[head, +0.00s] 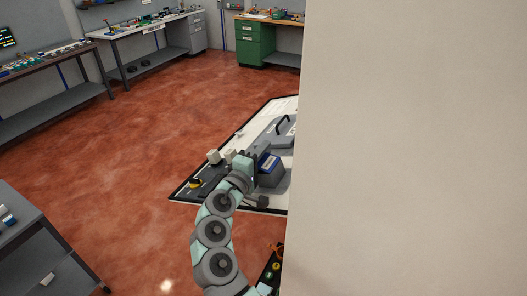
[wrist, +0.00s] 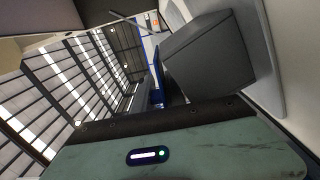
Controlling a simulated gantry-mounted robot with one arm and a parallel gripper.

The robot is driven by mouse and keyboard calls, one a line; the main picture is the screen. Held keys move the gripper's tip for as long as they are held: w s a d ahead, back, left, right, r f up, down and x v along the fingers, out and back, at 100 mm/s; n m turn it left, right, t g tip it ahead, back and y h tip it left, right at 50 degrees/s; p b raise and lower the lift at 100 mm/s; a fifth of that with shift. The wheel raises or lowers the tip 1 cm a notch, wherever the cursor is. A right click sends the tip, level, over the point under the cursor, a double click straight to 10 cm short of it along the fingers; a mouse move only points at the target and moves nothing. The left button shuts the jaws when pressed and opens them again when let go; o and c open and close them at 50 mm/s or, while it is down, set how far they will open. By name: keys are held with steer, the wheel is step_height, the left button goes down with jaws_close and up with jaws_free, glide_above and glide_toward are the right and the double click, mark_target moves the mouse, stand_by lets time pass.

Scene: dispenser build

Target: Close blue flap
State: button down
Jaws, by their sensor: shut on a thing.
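The blue flap (head: 268,164) is on a grey box-shaped unit of the dispenser (head: 269,178), just left of the pale wall. My arm reaches up to it from below. My gripper (head: 256,160) is at the flap's left side, shut on it; the fingertips are small and partly hidden. In the wrist view a dark grey block (wrist: 208,58) fills the upper middle, with a narrow blue strip (wrist: 156,84) at its left. The teal body across the bottom is mine. I cannot tell the flap's exact angle.
A large pale wall (head: 415,150) covers the right half of the head view and hides part of the dispenser and its white mat (head: 262,117). Workbenches (head: 150,27) and a green cabinet (head: 254,42) stand at the back. The red floor (head: 130,130) at left is clear.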

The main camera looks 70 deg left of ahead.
steer(key=c, duration=1.4)
jaws_free()
steer(key=shift+c, duration=0.2)
